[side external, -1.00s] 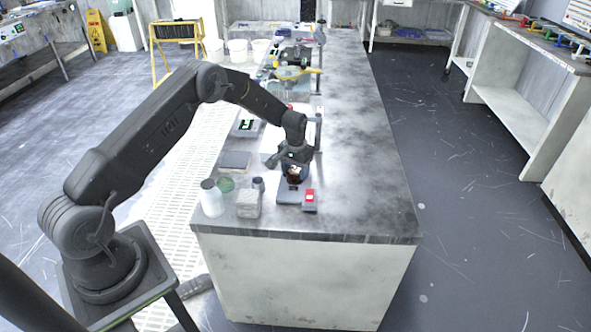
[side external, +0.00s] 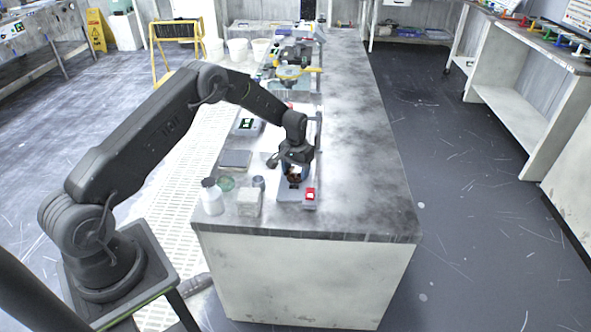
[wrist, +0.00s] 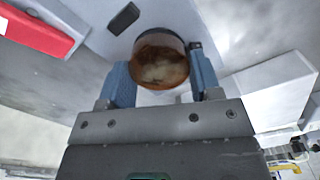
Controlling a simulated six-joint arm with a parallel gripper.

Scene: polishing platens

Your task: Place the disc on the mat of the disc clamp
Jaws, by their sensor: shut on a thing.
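My gripper (side external: 294,180) is over the front end of the bench, just above a grey base plate (side external: 285,198). In the wrist view its two blue fingers (wrist: 160,82) are shut on the disc (wrist: 160,62), which is round with a brown rim and a pale, mottled middle. The grey plate (wrist: 95,38) shows beyond the disc, with a small dark pad (wrist: 123,18) on it. A red block (side external: 310,194) sits at the plate's right side and shows at upper left in the wrist view (wrist: 38,30). I cannot tell whether the disc touches anything below; the mat is not clearly visible.
A white bottle (side external: 211,198), a green glass dish (side external: 226,183) and a pale box (side external: 249,204) stand left of the gripper. A grey flat block (side external: 235,159) and a device with a green display (side external: 248,126) lie farther back. The bench top (side external: 365,180) is clear to the right.

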